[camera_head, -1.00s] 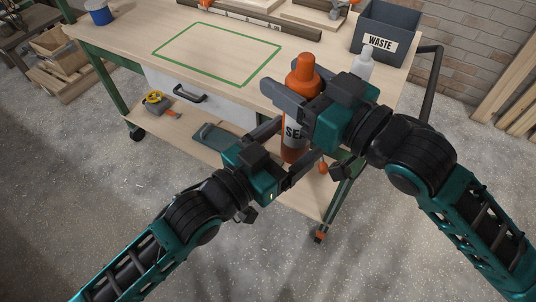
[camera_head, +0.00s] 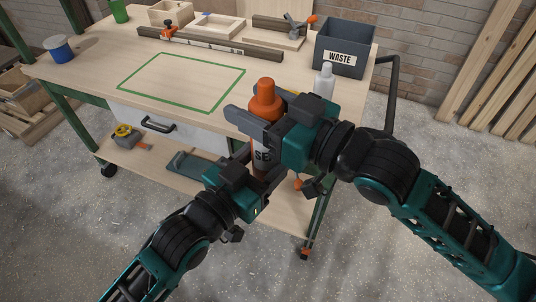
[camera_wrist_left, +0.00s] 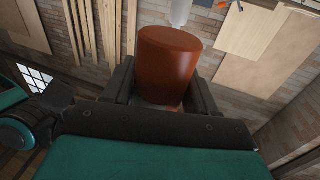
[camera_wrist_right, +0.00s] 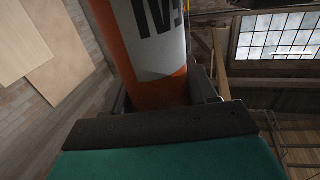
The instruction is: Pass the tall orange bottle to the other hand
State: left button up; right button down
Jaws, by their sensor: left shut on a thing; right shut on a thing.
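The tall orange bottle (camera_head: 265,98) with a pale label stands upright in the air in front of the workbench. My right gripper (camera_head: 250,120) is shut on its upper part, below the cap. My left gripper (camera_head: 262,172) is shut on its lower part, below the label. In the left wrist view the bottle's orange bottom end (camera_wrist_left: 168,60) shows between the fingers. In the right wrist view its orange and white side (camera_wrist_right: 150,50) lies between the fingers. Part of the bottle's body is hidden by both grippers.
The workbench (camera_head: 90,62) lies behind, with a green outlined rectangle (camera_head: 180,82) that is empty. A white bottle (camera_head: 324,82) and a grey WASTE bin (camera_head: 345,48) stand at its right. A blue spool (camera_head: 58,47) and wooden trays are on the bench. The lower shelf (camera_head: 150,165) holds a few tools.

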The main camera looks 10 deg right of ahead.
pick_arm(q)
jog(key=shift+s, duration=0.1)
jog(key=c, duration=0.3)
pick_arm(e)
jog(key=shift+r, duration=0.1)
pick_arm(q)
jog(key=shift+r, duration=0.1)
jog(key=shift+c, duration=0.6)
pick_arm(e)
jog(key=shift+c, duration=1.2)
grip_release()
